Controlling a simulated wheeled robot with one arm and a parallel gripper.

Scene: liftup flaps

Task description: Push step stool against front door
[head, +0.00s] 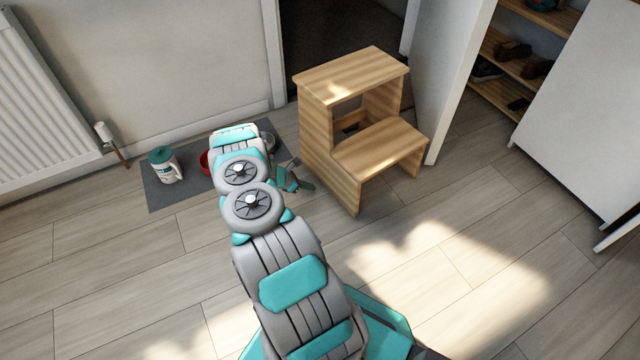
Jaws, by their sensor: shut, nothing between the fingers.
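The wooden two-step stool (322,140) stands upright on the floor in front of a dark doorway (330,35). Its lower step faces right and toward me. A white door panel (445,75) stands open just right of the stool; I take it for the front door. The stool's right side is very close to this panel, but I cannot tell whether they touch. My gripper (292,178) is shut and empty, low beside the stool's left side, partly hidden by my arm. Contact with the stool is not clear.
A grey mat (160,197) at left holds a white-and-teal container (164,165), a red bowl (205,161) and a metal bowl (267,141). A radiator (45,100) is on the left wall. A shoe rack (515,55) and white panel (585,100) stand right. Front floor is clear.

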